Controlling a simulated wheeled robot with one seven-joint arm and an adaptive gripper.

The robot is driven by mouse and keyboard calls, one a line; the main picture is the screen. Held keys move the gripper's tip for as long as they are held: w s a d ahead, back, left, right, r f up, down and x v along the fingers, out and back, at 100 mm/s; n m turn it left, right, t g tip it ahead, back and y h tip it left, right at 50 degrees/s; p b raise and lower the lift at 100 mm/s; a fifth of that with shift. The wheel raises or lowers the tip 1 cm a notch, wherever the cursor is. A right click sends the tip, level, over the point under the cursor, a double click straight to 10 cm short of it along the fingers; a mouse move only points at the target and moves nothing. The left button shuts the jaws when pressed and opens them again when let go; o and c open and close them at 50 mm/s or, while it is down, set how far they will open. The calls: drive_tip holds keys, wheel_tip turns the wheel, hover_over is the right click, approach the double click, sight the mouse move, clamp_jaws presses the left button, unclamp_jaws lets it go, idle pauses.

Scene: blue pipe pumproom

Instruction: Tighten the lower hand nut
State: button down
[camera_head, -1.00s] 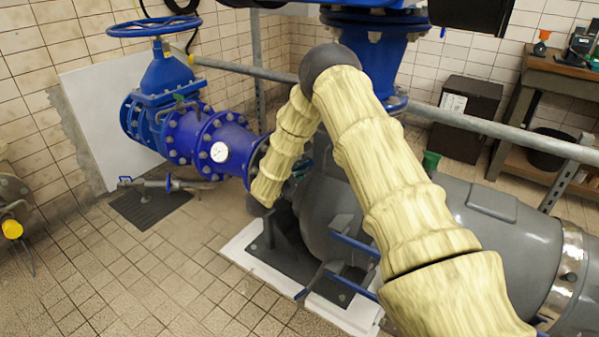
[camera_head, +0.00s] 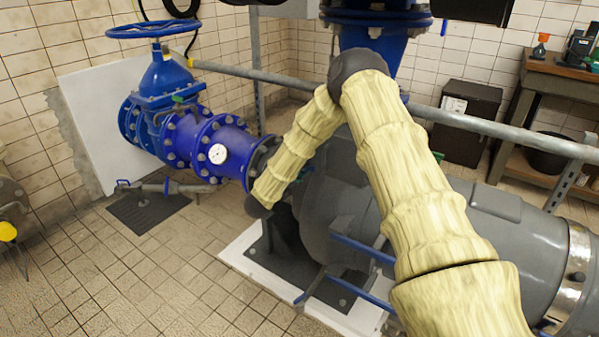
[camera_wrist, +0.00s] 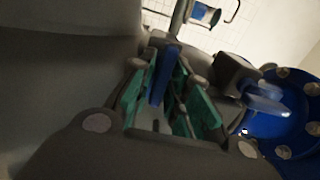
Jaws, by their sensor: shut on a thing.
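My gripper (camera_wrist: 172,74) shows in the wrist view, its two green-padded fingers closed around a flat blue bar. This bar appears to be a handle of the lower hand nut (camera_wrist: 163,72); its far end and mounting are partly hidden by the fingers. A second blue lever (camera_wrist: 263,103) on a grey block stands to the right, apart from the fingers. In the head view my gripper cannot be made out at the end of my arm, beside the grey pump housing, so the gripped part is not clear there.
The grey pump housing (camera_head: 345,195) is close to my arm. A blue pipe with bolted flanges (camera_head: 205,140) and a gauge (camera_head: 217,154) lies to the left. Blue bars (camera_head: 362,250) sit low in front of the pump. The tiled floor (camera_head: 150,265) at front left is clear.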

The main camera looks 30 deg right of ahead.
drive_tip(key=shift+s+f, duration=0.1)
drive_tip(key=shift+f, duration=0.05)
drive_tip(key=c, duration=1.5)
unclamp_jaws()
drive_tip(key=shift+d, duration=0.15)
drive_tip(key=shift+a, duration=0.3)
drive_tip(key=v, duration=1.1)
drive_tip(key=shift+s+a, duration=0.15)
drive_tip(key=shift+a, duration=0.1)
